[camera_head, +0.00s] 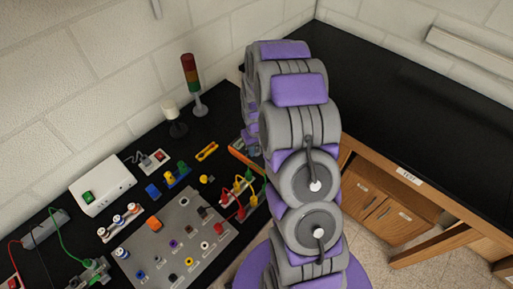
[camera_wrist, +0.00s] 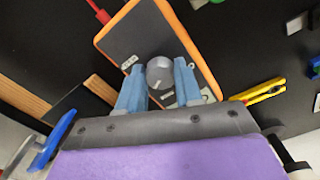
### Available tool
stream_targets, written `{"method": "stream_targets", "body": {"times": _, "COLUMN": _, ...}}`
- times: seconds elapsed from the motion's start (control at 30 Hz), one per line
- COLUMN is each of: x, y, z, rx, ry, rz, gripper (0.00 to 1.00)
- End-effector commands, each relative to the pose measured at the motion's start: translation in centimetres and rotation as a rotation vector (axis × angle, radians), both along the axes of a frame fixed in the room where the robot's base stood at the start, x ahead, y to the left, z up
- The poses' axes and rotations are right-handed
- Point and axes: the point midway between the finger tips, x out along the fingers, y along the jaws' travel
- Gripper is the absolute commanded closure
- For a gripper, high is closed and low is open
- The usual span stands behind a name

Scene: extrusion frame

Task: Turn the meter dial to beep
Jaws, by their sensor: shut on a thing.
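The meter (camera_wrist: 127,37) is a dark grey body with an orange rim, lying on the black bench top in the wrist view. Its round grey dial (camera_wrist: 160,73) has a light pointer mark and sits between the two blue fingers of my gripper (camera_wrist: 160,84). The fingers are shut on the dial from its left and right sides. In the head view the meter's orange edge (camera_head: 241,153) shows beside my arm, which hides most of it and my gripper.
A yellow tool (camera_wrist: 258,91) lies right of the meter, and a red lead (camera_wrist: 98,11) runs to its top. A grey panel with sockets (camera_head: 165,262), a white box (camera_head: 101,184) and a signal tower (camera_head: 191,75) share the bench.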

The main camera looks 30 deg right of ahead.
Motion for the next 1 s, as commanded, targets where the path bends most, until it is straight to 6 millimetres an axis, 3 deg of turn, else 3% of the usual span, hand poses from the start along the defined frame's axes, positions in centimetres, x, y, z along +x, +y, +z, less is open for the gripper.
{"method": "stream_targets", "body": {"times": 0.6, "x": -0.05, "y": -0.02, "z": 0.09, "rx": -0.001, "ry": 0.001, "rz": -0.584, "gripper": 0.95}}
{"method": "stream_targets", "body": {"times": 1.0, "x": 0.00, "y": -0.01, "z": 0.12, "rx": -0.001, "ry": 0.000, "rz": -0.882, "gripper": 0.95}}
